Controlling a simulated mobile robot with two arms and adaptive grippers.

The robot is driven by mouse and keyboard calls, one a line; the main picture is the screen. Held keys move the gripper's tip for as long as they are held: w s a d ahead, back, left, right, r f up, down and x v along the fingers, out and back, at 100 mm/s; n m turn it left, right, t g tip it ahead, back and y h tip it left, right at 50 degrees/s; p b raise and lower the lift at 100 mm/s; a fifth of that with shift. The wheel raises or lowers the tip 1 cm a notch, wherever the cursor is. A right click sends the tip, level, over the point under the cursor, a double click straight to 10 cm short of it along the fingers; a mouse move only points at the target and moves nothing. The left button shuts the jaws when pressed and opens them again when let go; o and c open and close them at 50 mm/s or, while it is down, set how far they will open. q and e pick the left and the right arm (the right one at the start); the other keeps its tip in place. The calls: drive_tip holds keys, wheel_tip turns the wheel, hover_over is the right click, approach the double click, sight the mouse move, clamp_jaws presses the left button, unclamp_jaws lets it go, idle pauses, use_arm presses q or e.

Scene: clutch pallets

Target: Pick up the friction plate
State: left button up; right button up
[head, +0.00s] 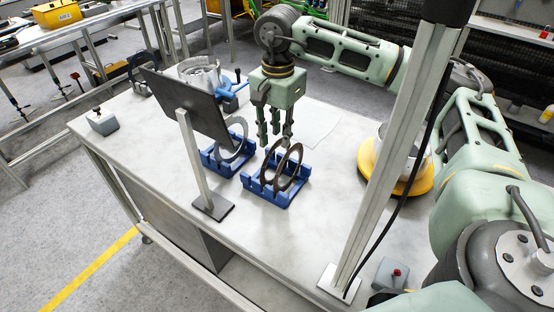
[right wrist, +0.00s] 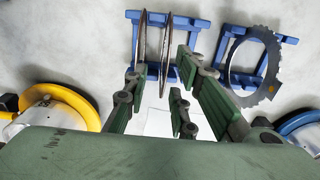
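Two thin brown friction plates (right wrist: 167,50) stand upright, side by side and apart, in a blue pallet (head: 283,197) on the table. In the head view the friction plates (head: 298,152) partly overlap each other. My right gripper (head: 276,143) points down just above and behind them, its fingers spread and empty. In the right wrist view my right gripper (right wrist: 160,75) has its fingers apart, with the plates beyond the fingertips; I cannot tell whether any finger touches one. My left gripper is not in view.
A toothed grey steel plate (right wrist: 237,65) stands in a second blue pallet (head: 212,160) alongside. A dark screen on a post (head: 190,110) stands close on the left. A yellow-based round fixture (head: 412,182) is on the right, and a metal housing (head: 200,72) stands behind.

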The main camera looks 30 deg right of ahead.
sight(276, 143)
drive_tip(key=f, duration=0.1)
drive_tip(key=w+f, duration=0.1)
drive_tip(key=f, duration=0.1)
drive_tip(key=shift+p, duration=0.4)
drive_tip(key=shift+f, duration=0.45)
drive_tip(key=shift+w, duration=0.1)
drive_tip(key=c, duration=0.5)
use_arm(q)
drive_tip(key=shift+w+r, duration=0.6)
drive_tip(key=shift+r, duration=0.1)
use_arm(e)
clamp_jaws()
